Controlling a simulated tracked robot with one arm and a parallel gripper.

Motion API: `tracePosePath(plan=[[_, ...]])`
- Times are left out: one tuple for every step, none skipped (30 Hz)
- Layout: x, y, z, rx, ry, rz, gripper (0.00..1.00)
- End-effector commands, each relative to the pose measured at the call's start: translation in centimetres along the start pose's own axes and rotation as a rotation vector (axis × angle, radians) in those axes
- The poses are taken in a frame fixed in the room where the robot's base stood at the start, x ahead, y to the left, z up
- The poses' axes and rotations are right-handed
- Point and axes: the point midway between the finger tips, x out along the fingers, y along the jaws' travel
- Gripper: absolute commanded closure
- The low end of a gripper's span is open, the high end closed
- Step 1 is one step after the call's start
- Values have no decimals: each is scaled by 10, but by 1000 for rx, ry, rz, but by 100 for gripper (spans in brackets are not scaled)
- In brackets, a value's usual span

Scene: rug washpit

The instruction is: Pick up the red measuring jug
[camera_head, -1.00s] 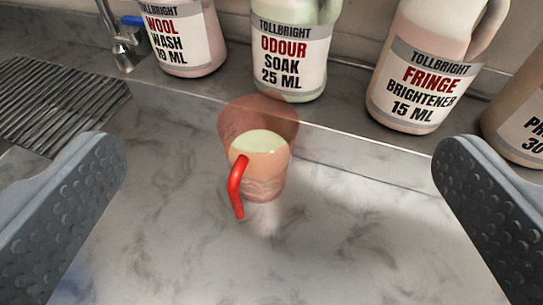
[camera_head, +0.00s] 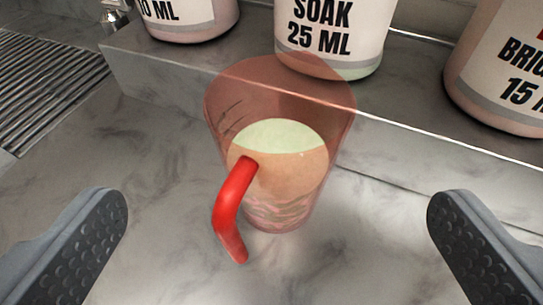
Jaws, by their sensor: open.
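My gripper (camera_head: 278,215) is open, with one grey, dimpled finger on each side of the jug. The fingers are nearer to me than the jug and apart from it, with wide gaps on both sides.
Behind the jug a raised ledge (camera_head: 170,75) carries several labelled bottles, including the Odour Soak bottle (camera_head: 332,30) just behind the jug. A ribbed drain area (camera_head: 50,75) lies at the left. The counter in front is clear.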

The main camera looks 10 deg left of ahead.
Motion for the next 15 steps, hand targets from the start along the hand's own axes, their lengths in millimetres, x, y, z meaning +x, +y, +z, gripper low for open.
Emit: tracePosePath(plan=[[8, -1, 2, 0, -4, -1, 0], [12, -1, 2, 0, -4, -1, 0], [17, -1, 2, 0, -4, -1, 0], [20, -1, 2, 0, -3, -1, 0], [24, 0, 1, 0, -3, -1, 0], [30, 0, 1, 0, -2, -1, 0], [34, 0, 1, 0, -1, 0, 0], [38, 0, 1, 0, -2, 0, 0], [43, 0, 1, 0, -2, -1, 0], [47, 0, 1, 0, -3, -1, 0], [50, -1, 1, 0, -3, -1, 0], [54, -1, 1, 0, -3, -2, 0], [56, -1, 1, 0, -2, -2, 0], [57, -1, 1, 0, -2, -2, 0], [59, -1, 1, 0, -2, -1, 0]])
